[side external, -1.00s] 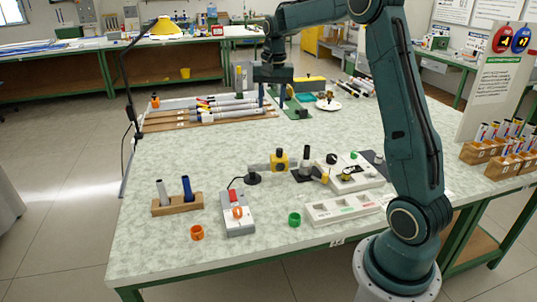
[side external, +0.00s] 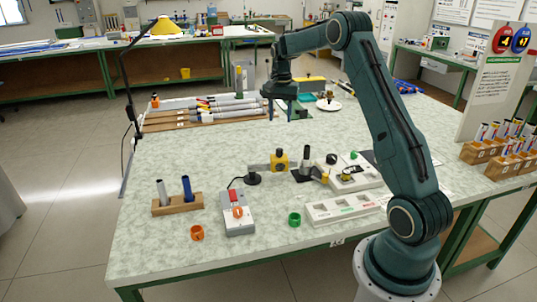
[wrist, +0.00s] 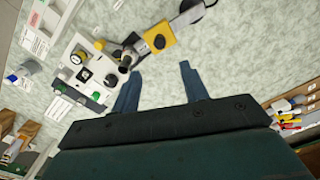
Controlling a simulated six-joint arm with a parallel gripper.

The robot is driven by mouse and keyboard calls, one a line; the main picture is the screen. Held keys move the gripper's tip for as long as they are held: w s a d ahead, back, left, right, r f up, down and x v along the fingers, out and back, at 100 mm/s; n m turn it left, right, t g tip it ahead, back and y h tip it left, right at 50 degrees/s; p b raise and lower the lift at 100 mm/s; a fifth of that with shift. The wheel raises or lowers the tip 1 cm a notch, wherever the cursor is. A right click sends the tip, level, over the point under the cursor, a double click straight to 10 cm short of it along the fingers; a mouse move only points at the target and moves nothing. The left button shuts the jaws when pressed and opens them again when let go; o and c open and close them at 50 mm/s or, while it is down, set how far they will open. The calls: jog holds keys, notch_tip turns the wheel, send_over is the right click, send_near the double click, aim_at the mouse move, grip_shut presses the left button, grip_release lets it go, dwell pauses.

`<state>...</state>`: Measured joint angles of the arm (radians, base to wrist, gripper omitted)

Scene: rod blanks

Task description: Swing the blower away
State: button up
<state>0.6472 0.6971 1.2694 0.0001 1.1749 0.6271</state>
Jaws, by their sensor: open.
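A yellow block with a black round part (side external: 280,160) sits on a grey arm from a round black base (side external: 253,178) near the middle of the table; it looks like the blower. In the wrist view the yellow block (wrist: 158,38) lies just beyond my fingertips, with its grey arm running to the upper right. A dark upright post (side external: 306,160) stands close beside it, to the right. My gripper (side external: 283,114) is open and empty, above the far part of the table, well behind the block. Its two blue-grey fingers (wrist: 158,72) point towards the block, apart from it.
A rack of long rods (side external: 215,110) lies at the back left. A wooden holder with two markers (side external: 177,203), a red-switch box (side external: 237,216) and orange and green rings are in front. The table between gripper and block is clear.

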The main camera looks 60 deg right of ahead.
aim_at(279, 149)
notch_tip(279, 149, down, 13)
jog(key=shift+r, duration=0.2)
dwell(0.4)
grip_shut()
